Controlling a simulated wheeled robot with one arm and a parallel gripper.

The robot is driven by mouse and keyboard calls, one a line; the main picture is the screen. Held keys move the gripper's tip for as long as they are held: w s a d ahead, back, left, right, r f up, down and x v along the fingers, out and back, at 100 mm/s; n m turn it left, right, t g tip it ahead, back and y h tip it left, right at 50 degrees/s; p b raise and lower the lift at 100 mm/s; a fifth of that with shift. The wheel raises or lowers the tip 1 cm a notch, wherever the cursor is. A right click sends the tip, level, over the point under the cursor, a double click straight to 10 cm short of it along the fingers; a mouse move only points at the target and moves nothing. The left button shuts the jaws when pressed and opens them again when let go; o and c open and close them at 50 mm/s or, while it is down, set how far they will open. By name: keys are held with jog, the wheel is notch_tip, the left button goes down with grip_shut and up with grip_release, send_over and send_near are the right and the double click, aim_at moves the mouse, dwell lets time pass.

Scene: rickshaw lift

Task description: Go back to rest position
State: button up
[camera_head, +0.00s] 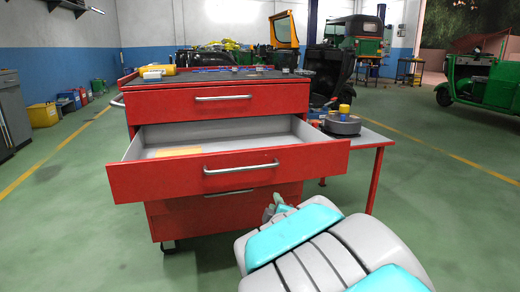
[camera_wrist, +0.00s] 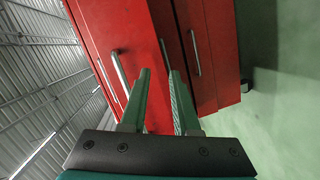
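My gripper (camera_wrist: 159,72) is open and empty in the wrist view, its two fingers apart. In the head view my gripper (camera_head: 276,202) shows small at the end of my arm, in front of the red tool cabinet (camera_head: 220,97) and below the open drawer (camera_head: 275,168). The drawer is pulled out, with a yellow item (camera_head: 178,151) lying inside at the left. The drawer handle (camera_wrist: 120,72) shows left of the fingers in the wrist view, apart from them.
A red-legged side table (camera_head: 372,138) with a round grey part (camera_head: 342,124) adjoins the cabinet's right. Tools lie on the cabinet top. A green rickshaw (camera_head: 485,80) stands at the far right.

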jog(key=s+d+f+m+g+h+p, duration=0.2)
jog(key=s+d+f+m+g, duration=0.25)
jog(key=s+d, duration=0.25)
jog(key=s+d+m+g+p, duration=0.1)
jog(key=s+m+g, duration=0.4)
jog(key=s, duration=1.3)
jog(key=s+d+m+g+p, duration=0.2)
jog(key=s+m+g, duration=0.3)
jog(key=s, duration=1.3)
jog(key=d+g, duration=0.1)
jog(key=g, duration=0.2)
jog(key=shift+s+d+r+y, duration=0.25)
jog(key=shift+d+y, duration=0.05)
